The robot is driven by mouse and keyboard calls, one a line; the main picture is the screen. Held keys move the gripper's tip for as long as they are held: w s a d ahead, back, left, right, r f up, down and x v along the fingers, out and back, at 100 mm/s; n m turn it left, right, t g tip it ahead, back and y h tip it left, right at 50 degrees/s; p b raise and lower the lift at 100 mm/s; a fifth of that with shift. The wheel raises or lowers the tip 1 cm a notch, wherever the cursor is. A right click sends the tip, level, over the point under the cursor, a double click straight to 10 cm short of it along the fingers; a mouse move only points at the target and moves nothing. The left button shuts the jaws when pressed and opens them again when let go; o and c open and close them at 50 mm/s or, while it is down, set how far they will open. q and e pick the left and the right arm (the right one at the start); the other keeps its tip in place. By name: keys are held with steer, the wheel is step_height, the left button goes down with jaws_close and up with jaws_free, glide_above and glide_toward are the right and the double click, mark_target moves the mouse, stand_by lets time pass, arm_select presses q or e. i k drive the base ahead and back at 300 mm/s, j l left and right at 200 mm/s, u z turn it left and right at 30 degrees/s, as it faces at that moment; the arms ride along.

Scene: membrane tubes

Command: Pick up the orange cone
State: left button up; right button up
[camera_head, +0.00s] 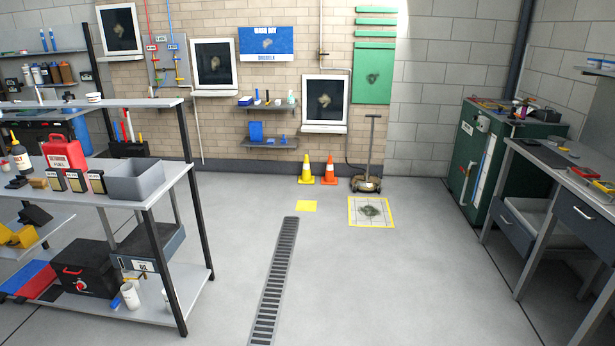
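The orange cone (329,172) stands upright on the grey floor near the back brick wall. It has a white band around it. A yellow cone (306,170) of similar size stands close on its left. Neither of my grippers shows in the head view, and nothing touches the orange cone.
A floor machine (367,178) with a tall handle stands right of the cones. A yellow-bordered floor mat (371,211) and a drain grate (276,285) lie in front. A shelf rack (160,103) stands left, a green cabinet (469,160) and workbench (575,185) right. The middle floor is clear.

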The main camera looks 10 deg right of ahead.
mark_target(329, 179)
steer(key=z, duration=0.25)
steer(key=i+l, duration=0.1)
steer(key=i, duration=6.65)
steer(key=l+z, duration=0.05)
steer(key=l, duration=0.1)
